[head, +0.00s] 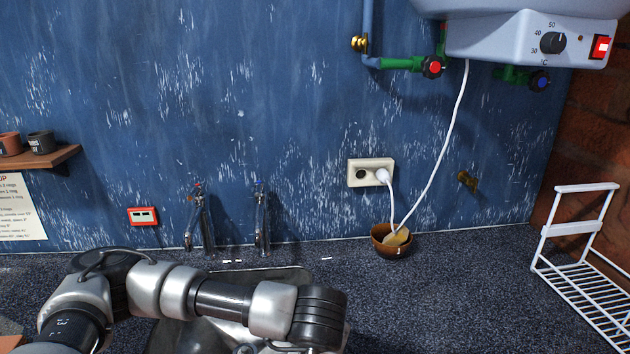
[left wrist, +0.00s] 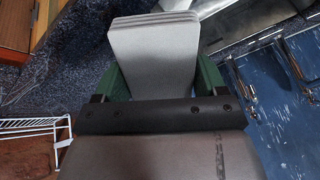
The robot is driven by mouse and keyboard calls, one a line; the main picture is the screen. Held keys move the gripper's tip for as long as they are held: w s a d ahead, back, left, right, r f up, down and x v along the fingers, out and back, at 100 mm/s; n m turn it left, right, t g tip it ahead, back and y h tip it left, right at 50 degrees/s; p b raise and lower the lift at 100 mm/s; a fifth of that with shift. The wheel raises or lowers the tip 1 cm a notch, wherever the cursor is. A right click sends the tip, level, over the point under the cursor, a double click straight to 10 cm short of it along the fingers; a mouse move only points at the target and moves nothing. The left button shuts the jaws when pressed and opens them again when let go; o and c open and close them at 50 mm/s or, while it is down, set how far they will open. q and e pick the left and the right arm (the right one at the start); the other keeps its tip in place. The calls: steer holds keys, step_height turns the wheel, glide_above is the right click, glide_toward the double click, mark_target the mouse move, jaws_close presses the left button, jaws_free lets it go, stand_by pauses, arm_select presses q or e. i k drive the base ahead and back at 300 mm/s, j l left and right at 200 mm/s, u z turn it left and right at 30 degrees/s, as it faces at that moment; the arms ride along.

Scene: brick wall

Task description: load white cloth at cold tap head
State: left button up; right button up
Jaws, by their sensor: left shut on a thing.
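The white cloth (left wrist: 155,52) looks pale grey and folded into a flat layered pad in the left wrist view. My left gripper (left wrist: 161,76) is shut on it, with a green finger at each side. In the head view my left arm reaches in from the left across the sink, and its gripper and the cloth are out of sight. My right gripper is not seen.
The sink (head: 285,278) is partly hidden by my arm. A brown bowl (head: 391,250) with a pale item, a socket with a white cable (head: 440,150) and a white wire rack (head: 590,290) are to the right. The counter between bowl and rack is clear.

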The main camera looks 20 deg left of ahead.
mark_target(259, 185)
steer(key=j+u, duration=0.15)
steer(key=u, duration=1.3)
steer(key=i+l, duration=0.05)
